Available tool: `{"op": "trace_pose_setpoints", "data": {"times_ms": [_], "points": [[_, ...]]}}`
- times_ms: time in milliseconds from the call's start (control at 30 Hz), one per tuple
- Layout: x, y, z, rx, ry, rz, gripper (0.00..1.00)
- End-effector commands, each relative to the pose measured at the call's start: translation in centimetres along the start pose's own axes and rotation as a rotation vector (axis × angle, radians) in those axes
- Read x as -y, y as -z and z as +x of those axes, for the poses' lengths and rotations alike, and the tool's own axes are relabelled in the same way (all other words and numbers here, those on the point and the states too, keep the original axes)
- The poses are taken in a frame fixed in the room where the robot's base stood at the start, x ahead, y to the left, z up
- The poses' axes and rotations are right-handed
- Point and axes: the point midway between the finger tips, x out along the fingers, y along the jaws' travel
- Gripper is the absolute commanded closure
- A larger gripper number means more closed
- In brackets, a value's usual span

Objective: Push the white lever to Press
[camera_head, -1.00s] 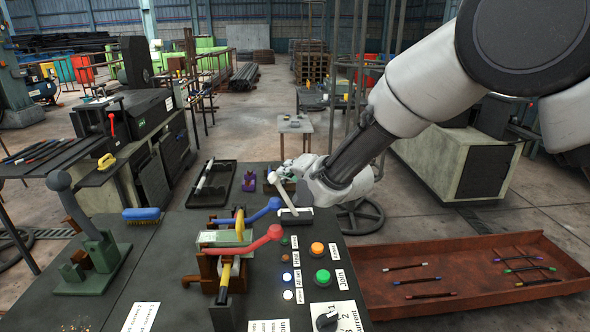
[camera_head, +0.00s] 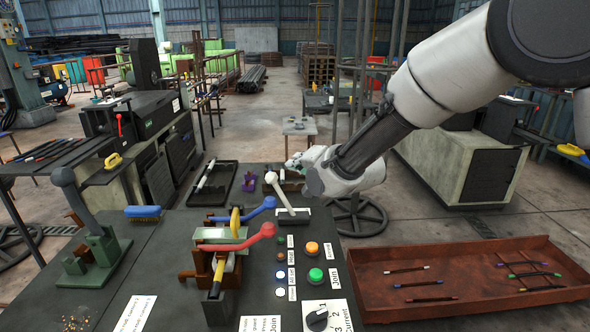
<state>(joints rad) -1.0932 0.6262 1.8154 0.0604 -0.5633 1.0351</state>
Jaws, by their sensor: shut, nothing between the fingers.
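The white lever (camera_head: 279,192) stands tilted on the dark bench, rising up and to the left from a slot with a white label at its base (camera_head: 292,214). Its round white knob is at the upper end. My gripper (camera_head: 298,164) is at the back right of the lever, just right of the knob and slightly beyond it. The fingers are mostly hidden behind my wrist and look empty. I cannot tell whether they touch the lever.
Left of the lever are a blue-handled lever (camera_head: 257,209) and a red-handled lever (camera_head: 252,238). Orange (camera_head: 312,248) and green (camera_head: 315,275) buttons and a rotary knob (camera_head: 317,320) are in front. A rust-brown tray (camera_head: 450,310) with several rods is at right.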

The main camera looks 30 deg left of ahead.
Motion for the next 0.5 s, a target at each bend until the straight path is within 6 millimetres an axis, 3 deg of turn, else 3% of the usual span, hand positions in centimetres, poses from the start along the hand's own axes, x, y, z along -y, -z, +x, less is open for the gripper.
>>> {"op": "trace_pose_setpoints", "data": {"times_ms": [500], "points": [[0.5, -0.1, -8.5, 0.001, 0.000, 0.000, 1.00]]}}
